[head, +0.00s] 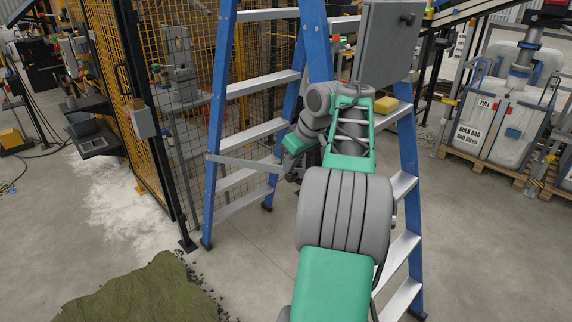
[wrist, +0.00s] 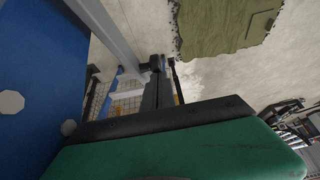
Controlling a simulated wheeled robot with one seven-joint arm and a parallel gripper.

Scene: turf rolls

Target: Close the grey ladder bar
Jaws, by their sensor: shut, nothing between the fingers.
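The blue stepladder (head: 214,125) stands open in the head view, with pale metal steps. The grey ladder bar (head: 240,162) runs from its left blue rail towards my gripper, at about mid-height. My gripper (head: 288,174) is small and partly hidden by my arm, near the bar's right end. In the wrist view the grey bar (wrist: 108,32) slants down from the top to my shut gripper (wrist: 157,68). Whether they touch is unclear. A blue rail (wrist: 38,85) fills the left of that view.
A grey box (head: 388,40) hangs at the ladder's right side, above a yellow block (head: 386,105) on a step. A yellow mesh fence (head: 130,110) stands at left. Green turf (head: 145,292) lies front left; white bulk bags (head: 497,115) stand right.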

